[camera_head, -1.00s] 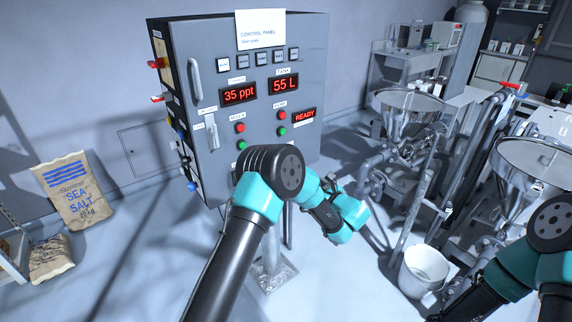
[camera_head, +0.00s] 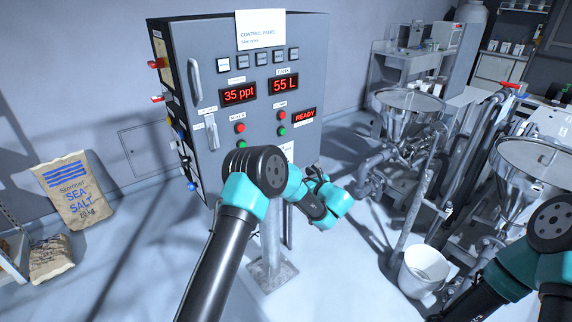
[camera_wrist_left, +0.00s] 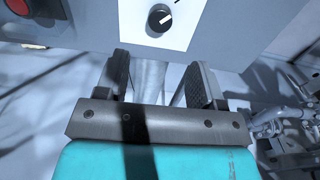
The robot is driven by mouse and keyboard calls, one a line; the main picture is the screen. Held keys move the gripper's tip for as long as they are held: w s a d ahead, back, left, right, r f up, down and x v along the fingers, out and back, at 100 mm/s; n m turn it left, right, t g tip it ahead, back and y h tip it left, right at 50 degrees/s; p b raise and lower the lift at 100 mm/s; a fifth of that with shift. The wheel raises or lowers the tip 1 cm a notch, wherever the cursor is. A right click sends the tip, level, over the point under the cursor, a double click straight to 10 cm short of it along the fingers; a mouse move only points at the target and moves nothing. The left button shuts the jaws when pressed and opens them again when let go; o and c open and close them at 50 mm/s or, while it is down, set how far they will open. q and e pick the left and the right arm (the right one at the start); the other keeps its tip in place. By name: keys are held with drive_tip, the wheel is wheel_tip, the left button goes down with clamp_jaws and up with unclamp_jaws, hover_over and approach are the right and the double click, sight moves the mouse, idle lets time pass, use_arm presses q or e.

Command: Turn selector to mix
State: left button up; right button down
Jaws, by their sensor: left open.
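The selector (camera_wrist_left: 160,18) is a round black knob with a pale pointer line on a white plate, at the top of the left wrist view. The pointer slants toward the upper right; no position labels are readable. The plate sits low on the grey control panel (camera_head: 220,60), partly hidden by my arm in the head view. My left gripper (camera_wrist_left: 158,72) is open and empty, its two fingers apart just below the knob and not around it. In the head view the left gripper (camera_head: 315,170) is small, beside the panel's lower right. My right arm shows at the right edge; its gripper is out of view.
The panel shows red displays, red and green buttons, and a door handle (camera_head: 195,80). A metal post (camera_head: 270,245) supports it. Steel hoppers (camera_head: 410,110) with pipes and a white bucket (camera_head: 424,268) stand to the right.

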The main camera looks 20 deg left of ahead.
use_arm(q)
drive_tip(key=x, duration=1)
drive_tip(key=shift+a, duration=0.2)
drive_tip(key=shift+w, duration=0.15)
drive_tip(key=c, duration=0.9)
